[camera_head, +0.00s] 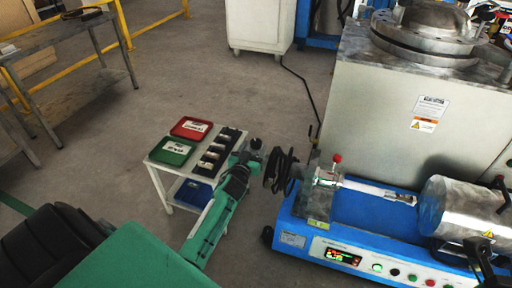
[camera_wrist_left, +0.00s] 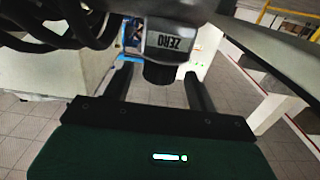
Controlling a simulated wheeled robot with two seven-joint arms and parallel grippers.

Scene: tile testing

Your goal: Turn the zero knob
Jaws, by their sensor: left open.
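The zero knob (camera_wrist_left: 158,73) is a short dark cylinder below a grey housing (camera_wrist_left: 170,40) marked ZERO in the left wrist view. My left gripper (camera_wrist_left: 160,82) is open, with one dark finger on each side of the knob. Gaps show between the fingers and the knob, so it is not gripped. In the head view my left gripper (camera_head: 256,158) is beside the black coiled cables (camera_head: 278,172) at the left end of the blue machine (camera_head: 345,222). The knob cannot be made out there. My right gripper is not in view.
A small white table (camera_head: 158,172) with a red tray (camera_head: 191,128), a green tray (camera_head: 174,152) and a dark rack stands left of my left gripper. A large grey cabinet (camera_head: 385,110) stands behind the machine. Thick cables (camera_wrist_left: 60,25) hang close at the wrist view's upper left.

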